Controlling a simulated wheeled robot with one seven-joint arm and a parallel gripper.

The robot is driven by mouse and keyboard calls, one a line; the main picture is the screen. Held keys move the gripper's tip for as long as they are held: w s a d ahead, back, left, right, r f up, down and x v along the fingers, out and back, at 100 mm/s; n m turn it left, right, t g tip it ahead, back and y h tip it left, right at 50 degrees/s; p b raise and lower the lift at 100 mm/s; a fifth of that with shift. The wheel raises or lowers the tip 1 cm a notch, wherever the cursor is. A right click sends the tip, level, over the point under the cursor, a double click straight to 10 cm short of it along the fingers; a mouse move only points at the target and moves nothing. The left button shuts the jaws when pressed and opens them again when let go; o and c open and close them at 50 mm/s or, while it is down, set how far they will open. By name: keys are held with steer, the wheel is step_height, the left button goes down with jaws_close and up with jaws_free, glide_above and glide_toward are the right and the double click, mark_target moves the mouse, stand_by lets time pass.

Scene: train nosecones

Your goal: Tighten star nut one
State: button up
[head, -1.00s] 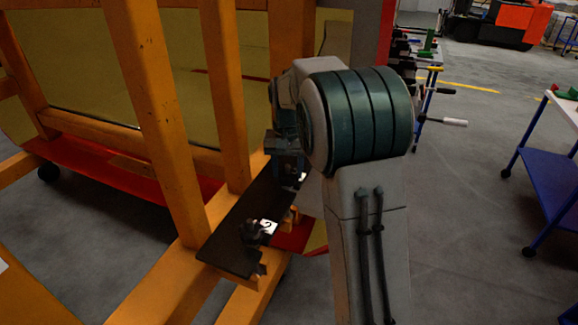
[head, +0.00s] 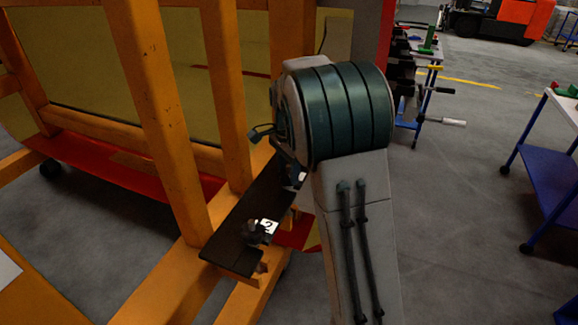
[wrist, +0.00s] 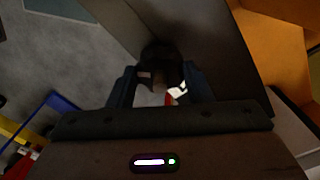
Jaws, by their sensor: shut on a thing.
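Star nut one (wrist: 161,52) is a dark, round-topped knob in the wrist view, between the fingers of my gripper (wrist: 160,84). The fingers are shut on it from both sides. Its lower part and its thread are too dark to make out. In the head view my arm hides this nut and most of my gripper. The dark plate (head: 238,225) that bears the nuts lies on the orange frame. Star nut two (head: 254,232), black, stands on its near part beside a white label marked 2 (head: 268,226).
Orange frame posts (head: 160,110) rise close to the left of my arm. A blue cart (head: 550,180) stands at the right, and a tool table (head: 420,60) stands behind. The grey floor between them is clear.

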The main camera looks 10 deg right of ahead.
steer(key=m+p, duration=0.2)
steer(key=m, duration=0.4)
steer(key=shift+m, duration=0.3)
stand_by(0.4)
steer(key=o, duration=1)
step_height(320, 180, up, 14)
steer(key=b, duration=0.1)
steer(key=shift+s+d, duration=0.1)
